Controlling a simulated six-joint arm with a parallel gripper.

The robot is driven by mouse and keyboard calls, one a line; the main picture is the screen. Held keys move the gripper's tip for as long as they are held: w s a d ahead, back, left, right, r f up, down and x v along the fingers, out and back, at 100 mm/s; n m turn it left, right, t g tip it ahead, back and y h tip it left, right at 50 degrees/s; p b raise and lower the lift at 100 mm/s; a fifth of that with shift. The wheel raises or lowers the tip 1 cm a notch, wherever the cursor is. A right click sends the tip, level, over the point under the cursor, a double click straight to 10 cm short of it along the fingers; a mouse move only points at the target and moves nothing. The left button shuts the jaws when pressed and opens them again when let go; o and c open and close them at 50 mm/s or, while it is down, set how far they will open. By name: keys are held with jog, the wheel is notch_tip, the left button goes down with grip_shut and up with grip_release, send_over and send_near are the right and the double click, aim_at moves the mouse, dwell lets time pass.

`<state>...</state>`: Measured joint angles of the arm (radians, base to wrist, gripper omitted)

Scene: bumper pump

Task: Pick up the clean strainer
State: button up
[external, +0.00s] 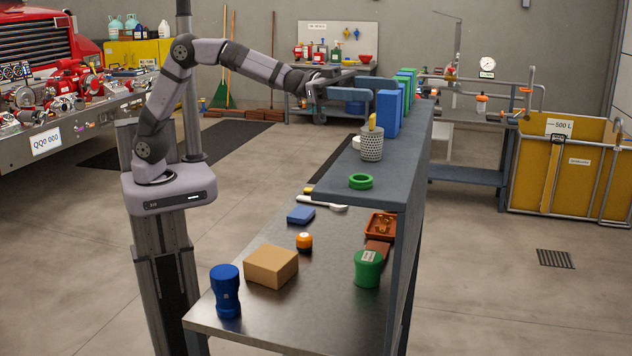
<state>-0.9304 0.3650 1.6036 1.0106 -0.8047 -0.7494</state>
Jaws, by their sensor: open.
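A light grey perforated cylinder (372,146), which looks like the strainer, stands upright on the dark upper shelf (402,165). A yellow piece (373,121) shows above its rim; I cannot tell whether it is inside or behind. I see no other clear strainer, and cleanness cannot be judged at this size. My gripper (362,85) is open, reaching rightward over the shelf's far left side. It is beyond and above the cylinder, apart from it, close to the tall blue blocks. I cannot tell whether it touches them.
Blue blocks (388,113) and green blocks (408,82) stand farther along the shelf. A green ring (360,181) lies nearer. The lower metal bench (325,318) holds a blue fitting (226,290), a cardboard box (271,267), a green cap (368,269) and an orange tray (381,225).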

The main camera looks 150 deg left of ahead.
aim_at(379, 138)
jog(key=d+f+h, duration=0.1)
jog(key=f, duration=0.2)
jog(key=d+f+h, duration=0.1)
jog(key=f, duration=0.2)
jog(key=f+h+b, duration=0.1)
jog(key=f, duration=0.1)
jog(key=shift+w+d+f+n, duration=0.25)
jog(key=shift+d+f+n, duration=0.05)
jog(key=shift+d+f, duration=0.1)
jog(key=shift+w+r+p, duration=0.15)
jog(key=shift+w+p, duration=0.25)
jog(key=shift+w, duration=0.1)
jog(key=shift+w+a, duration=0.1)
jog(key=shift+w, duration=0.55)
jog(key=shift+w+p, duration=0.35)
jog(key=shift+p, duration=0.3)
jog(key=shift+w+a+f+p, duration=0.1)
jog(key=shift+w+p, duration=0.5)
jog(key=shift+w, duration=0.5)
jog(key=shift+w+a+f+p, duration=0.1)
jog(key=shift+w+p, duration=0.5)
jog(key=shift+w, duration=0.5)
jog(key=c, duration=1.2)
